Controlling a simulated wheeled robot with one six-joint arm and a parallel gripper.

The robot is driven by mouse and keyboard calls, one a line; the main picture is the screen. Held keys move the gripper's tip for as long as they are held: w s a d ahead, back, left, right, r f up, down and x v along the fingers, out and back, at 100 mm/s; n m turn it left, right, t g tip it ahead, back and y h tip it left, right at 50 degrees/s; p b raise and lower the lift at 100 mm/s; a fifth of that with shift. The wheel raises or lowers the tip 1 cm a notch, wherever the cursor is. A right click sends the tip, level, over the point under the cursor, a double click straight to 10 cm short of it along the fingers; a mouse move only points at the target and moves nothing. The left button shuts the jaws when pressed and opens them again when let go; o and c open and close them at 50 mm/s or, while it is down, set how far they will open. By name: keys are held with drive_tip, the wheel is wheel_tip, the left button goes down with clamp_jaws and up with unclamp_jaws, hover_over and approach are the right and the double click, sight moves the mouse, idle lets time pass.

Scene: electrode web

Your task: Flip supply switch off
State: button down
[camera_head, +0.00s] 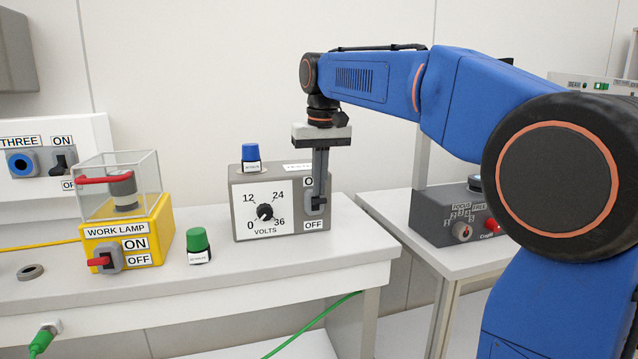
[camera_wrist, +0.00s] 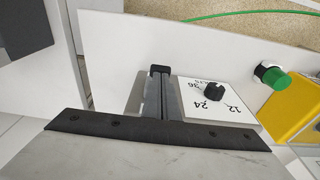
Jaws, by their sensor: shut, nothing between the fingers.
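The grey supply box (camera_head: 240,212) stands on the white bench, with a VOLTS dial (camera_head: 265,212) on its white face. Its switch (camera_head: 314,208) is at the right of the face, between an ON label, partly covered, and an OFF label (camera_head: 314,225). My gripper (camera_head: 319,196) points down, shut and empty, with its fingertips right at the switch. The fingers cover much of the switch, so I cannot tell its lever position or whether they touch it. In the wrist view, the shut fingers (camera_wrist: 160,72) lie beside the dial face (camera_wrist: 215,100).
A yellow WORK LAMP box (camera_head: 150,240) with a red-levered switch and clear cover stands at left. A green-capped piece (camera_head: 198,246) stands between the boxes; a blue-capped one (camera_head: 250,157) is on the supply box. A dark grey box (camera_head: 440,222) sits on the right table.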

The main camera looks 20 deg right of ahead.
drive_tip(key=shift+s+f+t, duration=0.25)
drive_tip(key=shift+s+t, duration=0.2)
drive_tip(key=shift+t, duration=0.15)
drive_tip(key=s+f+t, duration=0.1)
drive_tip(key=f+t, duration=0.1)
drive_tip(key=s+f+t, duration=0.1)
drive_tip(key=f+t, duration=0.1)
drive_tip(key=shift+s, duration=0.2)
idle(0.6)
drive_tip(key=shift+r, duration=0.15)
drive_tip(key=shift+r, duration=0.65)
